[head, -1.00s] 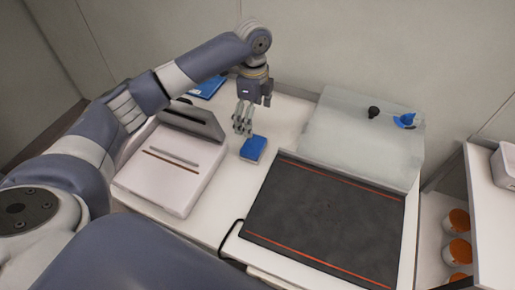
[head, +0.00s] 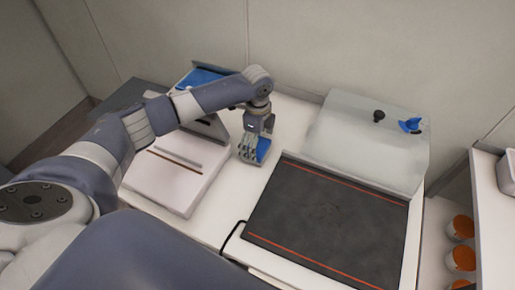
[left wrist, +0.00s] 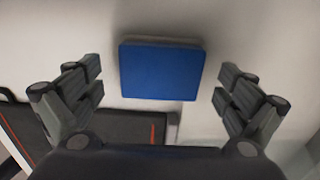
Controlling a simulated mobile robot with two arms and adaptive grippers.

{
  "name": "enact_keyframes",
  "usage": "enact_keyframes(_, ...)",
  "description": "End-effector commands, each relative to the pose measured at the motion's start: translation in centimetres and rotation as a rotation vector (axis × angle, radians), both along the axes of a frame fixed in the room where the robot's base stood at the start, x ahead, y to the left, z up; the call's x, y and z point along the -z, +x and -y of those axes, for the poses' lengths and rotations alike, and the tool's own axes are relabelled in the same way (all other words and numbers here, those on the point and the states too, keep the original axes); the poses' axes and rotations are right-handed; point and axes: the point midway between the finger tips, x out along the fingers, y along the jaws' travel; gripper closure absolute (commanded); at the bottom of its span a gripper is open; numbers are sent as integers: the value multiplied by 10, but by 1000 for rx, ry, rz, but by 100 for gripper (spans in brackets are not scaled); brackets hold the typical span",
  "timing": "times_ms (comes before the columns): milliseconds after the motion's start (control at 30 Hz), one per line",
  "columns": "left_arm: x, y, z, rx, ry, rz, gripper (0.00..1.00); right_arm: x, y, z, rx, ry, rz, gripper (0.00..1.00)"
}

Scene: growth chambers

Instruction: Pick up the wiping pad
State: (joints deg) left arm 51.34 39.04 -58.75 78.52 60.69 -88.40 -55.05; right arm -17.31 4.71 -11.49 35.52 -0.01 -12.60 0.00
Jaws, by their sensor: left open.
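The wiping pad is a small blue block (head: 263,149) on the white bench, between the white box-shaped device and the dark mat. In the left wrist view the blue pad (left wrist: 162,71) lies flat, between and slightly beyond my fingertips. My left gripper (head: 250,150) is right at the pad in the head view and covers part of it. In the left wrist view my left gripper (left wrist: 160,85) is open, with one finger on each side of the pad and a gap on both sides. My right gripper is not in view.
A white device (head: 165,180) stands left of the pad. A dark mat with orange lines (head: 325,215) lies to the right, with a clear raised lid (head: 350,140) behind it. A blue item (head: 200,78) lies at the back left. Orange-topped jars (head: 461,258) stand on the right shelf.

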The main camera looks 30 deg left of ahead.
Motion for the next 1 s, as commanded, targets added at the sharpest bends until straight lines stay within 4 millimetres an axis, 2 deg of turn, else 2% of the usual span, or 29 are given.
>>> enact_keyframes(200,1,0,0,0,0,1,3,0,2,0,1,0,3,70)
enact_keyframes(267,1,0,0,0,0,1,15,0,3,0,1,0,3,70)
enact_keyframes(433,1,0,0,0,0,1,52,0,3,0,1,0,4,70)
enact_keyframes(800,0,0,0,0,0,1,52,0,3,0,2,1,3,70)
enact_keyframes(1000,-14,1,-1,-1,0,4,52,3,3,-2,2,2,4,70)
